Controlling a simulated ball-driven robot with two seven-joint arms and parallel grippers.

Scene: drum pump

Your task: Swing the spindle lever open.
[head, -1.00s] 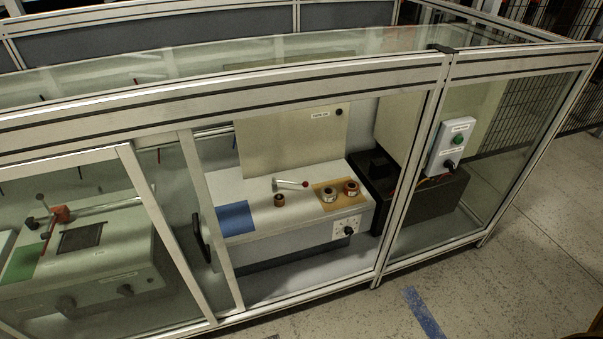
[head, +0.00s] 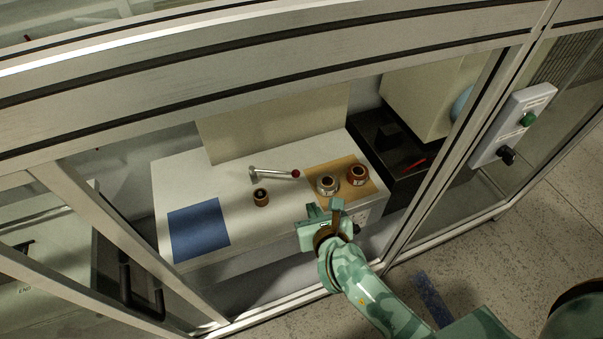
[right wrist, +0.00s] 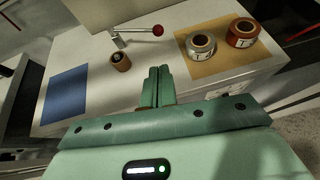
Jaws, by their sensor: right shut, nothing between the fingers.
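The spindle lever (head: 275,173) stands on top of the white machine box (head: 180,185). It is a metal arm with a red ball at its right end and a pivot at its left end. It also shows in the right wrist view (right wrist: 136,32), beyond my fingers. My right gripper (head: 326,210) is green, shut and empty. It is over the front edge of the box, apart from the lever and on the near side of it. The fingers also show in the right wrist view (right wrist: 157,80). My left gripper is not in view.
A small brown cylinder (head: 261,198) stands in front of the lever's pivot. A silver-and-brown part (head: 327,186) and a red-brown part (head: 357,175) stand on a tan mat (head: 318,168). A blue pad (head: 199,230) lies at left. The enclosure's frame post (head: 455,160) stands right of my arm.

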